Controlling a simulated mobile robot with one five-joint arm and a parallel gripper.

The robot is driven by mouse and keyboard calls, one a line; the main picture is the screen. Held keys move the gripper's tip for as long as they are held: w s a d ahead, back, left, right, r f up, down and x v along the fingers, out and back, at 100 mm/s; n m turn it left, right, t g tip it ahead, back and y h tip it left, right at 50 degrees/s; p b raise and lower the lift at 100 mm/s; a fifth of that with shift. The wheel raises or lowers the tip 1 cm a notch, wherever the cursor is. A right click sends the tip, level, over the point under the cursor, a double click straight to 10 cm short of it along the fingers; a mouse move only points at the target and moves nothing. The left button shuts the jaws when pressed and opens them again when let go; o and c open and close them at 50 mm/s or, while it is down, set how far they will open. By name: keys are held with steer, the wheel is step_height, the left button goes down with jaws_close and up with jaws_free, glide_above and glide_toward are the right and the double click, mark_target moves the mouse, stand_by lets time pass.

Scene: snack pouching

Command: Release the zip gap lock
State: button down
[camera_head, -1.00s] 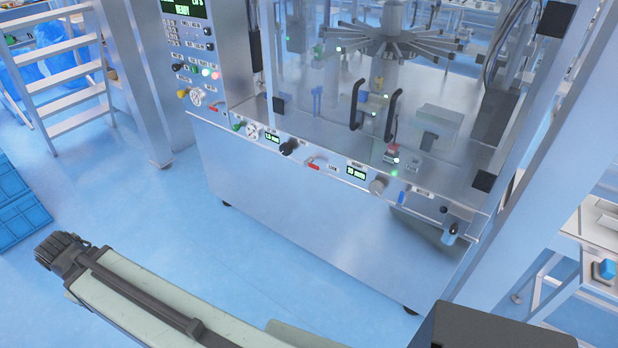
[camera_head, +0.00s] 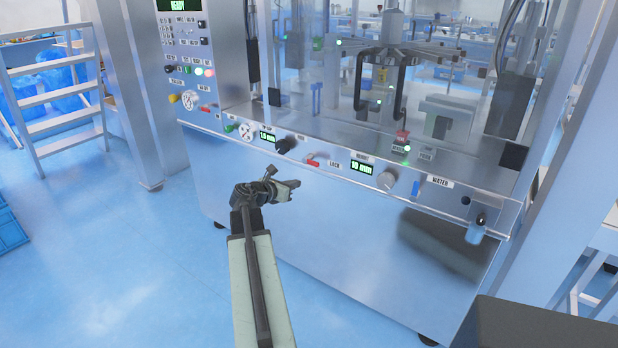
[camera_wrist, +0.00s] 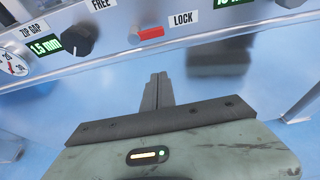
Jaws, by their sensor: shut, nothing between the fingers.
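The zip gap lock is a small red-handled lever (camera_head: 313,163) on the machine's front panel; it also shows in the wrist view (camera_wrist: 150,33). Its red handle points right, toward the LOCK label (camera_wrist: 183,19); the FREE label (camera_wrist: 101,4) is to the left. The black zip gap knob (camera_wrist: 78,40) and its green 1.5 mm display (camera_wrist: 45,46) sit left of the lever. My gripper (camera_wrist: 158,76) is shut and empty. Its fingertips point at the panel's lower edge, below the lever and apart from it. In the head view my gripper (camera_head: 296,184) is just below and left of the lever.
A second green display (camera_head: 361,169) and a grey knob (camera_head: 387,180) are right of the lever. Two black door handles (camera_head: 381,82) stand out above the panel. A water fitting (camera_head: 476,229) hangs at the panel's right end.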

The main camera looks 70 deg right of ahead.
mark_target(313, 161)
steer(key=b+x, duration=0.4)
steer(key=x, duration=0.6)
step_height(313, 161, up, 4)
steer(key=p, duration=0.4)
steer(key=shift+a+p, duration=0.1)
steer(key=shift+p, duration=0.3)
